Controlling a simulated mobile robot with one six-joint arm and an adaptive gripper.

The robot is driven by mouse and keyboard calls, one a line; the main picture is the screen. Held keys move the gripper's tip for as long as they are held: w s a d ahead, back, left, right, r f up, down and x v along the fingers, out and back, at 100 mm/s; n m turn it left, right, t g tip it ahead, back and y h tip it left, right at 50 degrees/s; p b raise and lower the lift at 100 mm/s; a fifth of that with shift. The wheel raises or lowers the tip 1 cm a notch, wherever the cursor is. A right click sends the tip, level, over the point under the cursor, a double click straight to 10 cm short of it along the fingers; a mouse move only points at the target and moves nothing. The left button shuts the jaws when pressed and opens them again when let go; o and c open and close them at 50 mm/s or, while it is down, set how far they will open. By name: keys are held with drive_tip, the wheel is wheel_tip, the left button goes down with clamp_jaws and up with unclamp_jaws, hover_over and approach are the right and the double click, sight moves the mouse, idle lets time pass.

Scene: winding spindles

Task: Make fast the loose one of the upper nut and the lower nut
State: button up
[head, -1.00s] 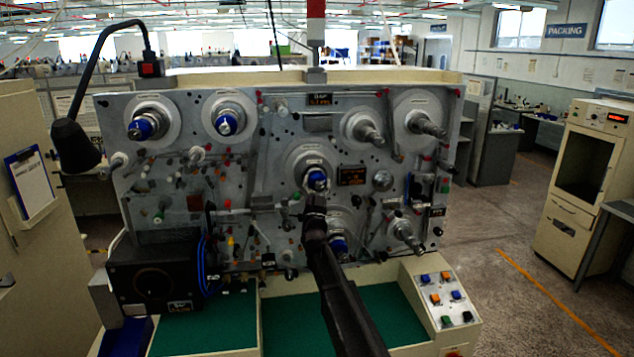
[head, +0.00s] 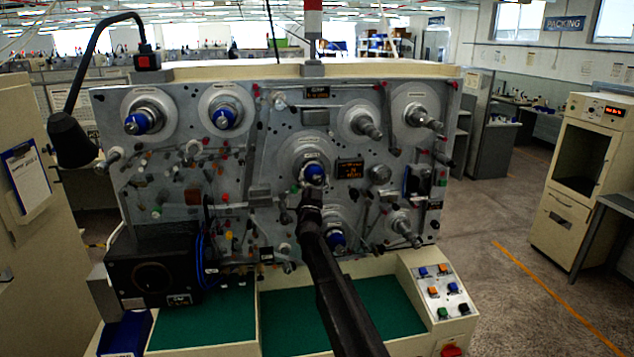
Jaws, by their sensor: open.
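The upper nut (head: 316,171) is blue and sits on the spindle in the middle of the grey machine panel. The lower nut (head: 337,243) is also blue, on the spindle below it, and my arm partly covers that spindle. My gripper (head: 311,187) is open, with its tips at the lower edge of the upper nut in the picture. I cannot tell whether they touch it or are around it. Neither nut's looseness can be made out at this size.
Two more spindles with blue nuts (head: 142,122) (head: 226,117) are at the upper left. Bare grey spindles (head: 368,128) stick out at the right. Small posts and levers crowd the panel. A black box (head: 152,277) and a button console (head: 443,293) flank the green ledge (head: 385,312).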

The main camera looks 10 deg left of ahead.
drive_tip(key=shift+n+y, duration=1)
drive_tip(key=shift+n+g+y+b, duration=0.3)
drive_tip(key=shift+n+g+y, duration=0.2)
drive_tip(key=shift+n+y, duration=3.7)
drive_tip(key=b+v, duration=1)
drive_tip(key=v, duration=0.4)
drive_tip(key=d+f+m+g+h, duration=0.1)
drive_tip(key=d+f+g+h, duration=0.2)
drive_tip(key=f, duration=0.5)
drive_tip(key=s+d+f+m+g+h, duration=0.1)
drive_tip(key=d+f+g+h, duration=0.2)
drive_tip(key=d+f+g, duration=0.3)
drive_tip(key=shift+f+m+b, duration=0.4)
drive_tip(key=shift+f+b, duration=0.05)
drive_tip(key=shift+f, duration=0.8)
drive_tip(key=shift+s, duration=0.1)
